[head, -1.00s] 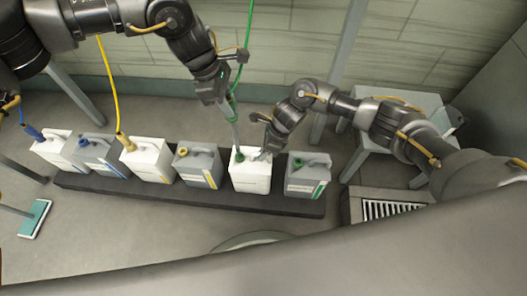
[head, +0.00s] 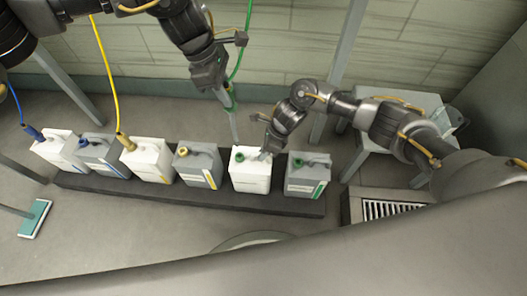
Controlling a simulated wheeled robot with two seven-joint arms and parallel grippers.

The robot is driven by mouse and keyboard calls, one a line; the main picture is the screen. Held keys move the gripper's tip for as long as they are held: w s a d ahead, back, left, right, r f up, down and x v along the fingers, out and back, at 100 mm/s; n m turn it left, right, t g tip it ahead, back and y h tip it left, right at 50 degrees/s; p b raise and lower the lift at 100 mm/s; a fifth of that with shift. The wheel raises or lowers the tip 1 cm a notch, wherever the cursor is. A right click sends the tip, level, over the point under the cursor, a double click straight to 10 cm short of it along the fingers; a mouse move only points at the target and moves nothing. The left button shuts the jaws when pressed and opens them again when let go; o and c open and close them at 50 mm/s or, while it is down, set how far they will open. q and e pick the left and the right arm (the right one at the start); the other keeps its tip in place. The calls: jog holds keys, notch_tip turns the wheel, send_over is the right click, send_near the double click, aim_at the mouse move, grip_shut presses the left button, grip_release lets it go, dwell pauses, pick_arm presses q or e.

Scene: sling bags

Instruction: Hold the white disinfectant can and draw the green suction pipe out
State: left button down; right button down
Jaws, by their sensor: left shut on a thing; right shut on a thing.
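The white disinfectant can (head: 250,176) with a green neck ring stands upright on the dark plinth, second from the right in the row. My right gripper (head: 267,149) is shut on the can at its top right, by the handle; the fingertips are partly hidden. The green suction pipe has a grey tube (head: 234,126) below and a green hose (head: 247,45) rising above. My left gripper (head: 226,93) is shut on the pipe's upper part, above and left of the can. The tube's lower end shows close to the green neck; I cannot tell whether it is fully clear.
Several white and grey cans stand left on the dark plinth (head: 140,192), some with yellow or blue hoses. A grey can (head: 307,180) with a green cap stands close on the right. A floor grate (head: 393,209) and a teal floor pad (head: 34,219) lie farther out.

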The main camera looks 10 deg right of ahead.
jog(key=c, duration=1.3)
grip_release()
jog(key=v, duration=1.2)
jog(key=shift+w, duration=0.1)
